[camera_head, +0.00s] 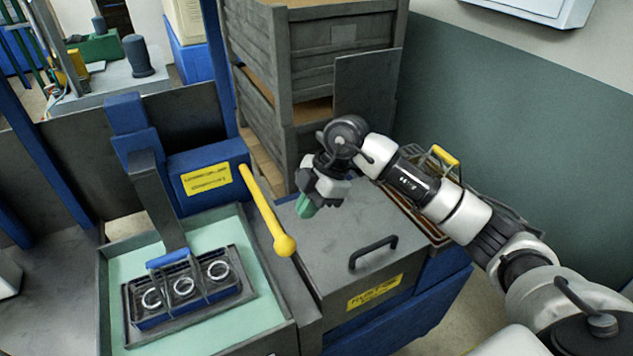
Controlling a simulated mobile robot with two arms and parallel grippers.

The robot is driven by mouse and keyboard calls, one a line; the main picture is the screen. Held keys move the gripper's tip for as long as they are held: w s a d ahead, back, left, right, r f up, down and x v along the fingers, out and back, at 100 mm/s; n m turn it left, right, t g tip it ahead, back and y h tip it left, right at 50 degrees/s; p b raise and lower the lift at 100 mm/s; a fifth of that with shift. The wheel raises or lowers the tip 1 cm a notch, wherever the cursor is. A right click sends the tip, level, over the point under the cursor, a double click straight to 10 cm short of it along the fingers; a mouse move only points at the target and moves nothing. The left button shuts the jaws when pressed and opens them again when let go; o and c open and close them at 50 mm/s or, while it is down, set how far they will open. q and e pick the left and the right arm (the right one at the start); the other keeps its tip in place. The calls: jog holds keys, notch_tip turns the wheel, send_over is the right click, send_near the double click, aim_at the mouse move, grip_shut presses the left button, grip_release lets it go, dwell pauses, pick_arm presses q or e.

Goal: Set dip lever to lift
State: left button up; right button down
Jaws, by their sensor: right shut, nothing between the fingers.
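The dip lever is a yellow rod (262,208) with a round yellow knob at its lower end. It slants down from the blue housing, knob toward me. My right gripper (306,206) is shut and empty, with green fingertips. It hangs above the grey lid, right of the lever, and looks apart from it. A dark rack (190,312) with three rings sits in the pale green tank (117,262), below a dark hanger arm. My left gripper is not in view.
A grey lid with a black handle (373,251) lies right of the lever. Grey crates (310,40) are stacked behind. A wire basket with a yellow grip (446,155) stands behind my right arm. A blue housing with a yellow label (207,179) backs the tank.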

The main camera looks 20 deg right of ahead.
aim_at(289, 238)
jog(key=p+x, duration=0.1)
jog(key=x, duration=0.5)
jog(key=shift+w+a+f+p, duration=0.15)
jog(key=shift+w+f+p, duration=0.05)
jog(key=shift+p, duration=0.2)
notch_tip(289, 238, down, 8)
jog(key=t+b, duration=0.1)
jog(key=b, duration=0.3)
jog(key=shift+s+b, duration=0.3)
jog(key=shift+s, duration=0.05)
